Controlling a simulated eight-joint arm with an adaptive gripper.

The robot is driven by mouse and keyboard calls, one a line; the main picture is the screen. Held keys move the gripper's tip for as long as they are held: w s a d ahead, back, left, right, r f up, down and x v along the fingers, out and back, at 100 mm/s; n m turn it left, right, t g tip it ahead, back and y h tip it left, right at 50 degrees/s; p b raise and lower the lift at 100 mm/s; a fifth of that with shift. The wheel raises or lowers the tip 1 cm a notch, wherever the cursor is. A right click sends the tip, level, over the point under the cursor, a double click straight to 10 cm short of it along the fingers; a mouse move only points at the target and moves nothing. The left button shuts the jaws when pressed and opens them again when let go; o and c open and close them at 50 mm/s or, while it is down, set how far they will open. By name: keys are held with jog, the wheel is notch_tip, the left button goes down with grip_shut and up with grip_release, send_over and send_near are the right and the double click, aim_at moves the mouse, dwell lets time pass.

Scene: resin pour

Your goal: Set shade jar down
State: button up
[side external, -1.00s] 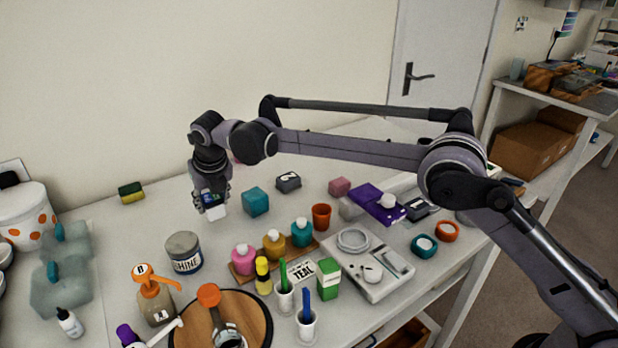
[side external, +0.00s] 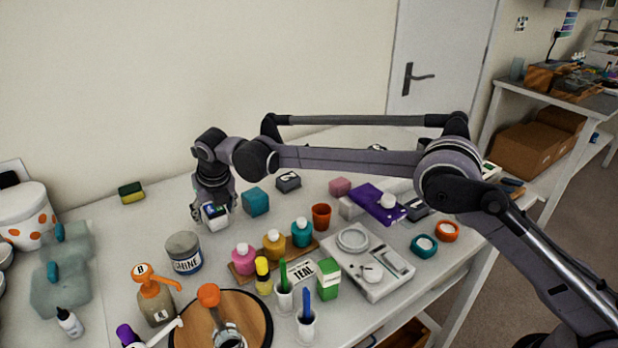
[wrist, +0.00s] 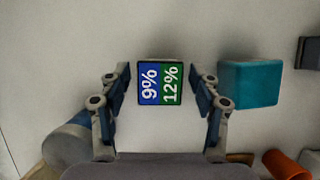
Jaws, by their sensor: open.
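A teal jar (side external: 301,233), a gold jar (side external: 274,245) and a pink jar (side external: 244,259) stand on a wooden strip, with a TEAL card (side external: 303,271) in front. I cannot tell which is the shade jar.
A teal cube (side external: 255,202) stands right of my gripper, also in the wrist view (wrist: 250,84). A grey SHINE jar (side external: 184,253) stands in front. An orange cup (side external: 321,216) and a scale (side external: 368,265) are farther right.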

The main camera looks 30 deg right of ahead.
jog(key=shift+r, duration=0.1)
jog(key=v, duration=1.2)
jog(key=s+d+r+m, duration=0.45)
jog(key=d+m, duration=0.35)
jog(key=d, duration=0.2)
jog(key=s+d+r+m+t, duration=0.1)
jog(key=s+d+r+m, duration=0.1)
jog(key=s+d+m, duration=0.65)
jog(key=s+d+f+m, duration=0.5)
jog(key=s+m, duration=0.4)
jog(key=s+d+f+m+t, duration=0.1)
jog(key=s+d+f+m, duration=0.4)
jog(key=s+m, duration=0.4)
jog(key=shift+d+f+m+t, duration=0.2)
jog(key=shift+d+m+t, duration=0.1)
jog(key=shift+d+m, duration=0.4)
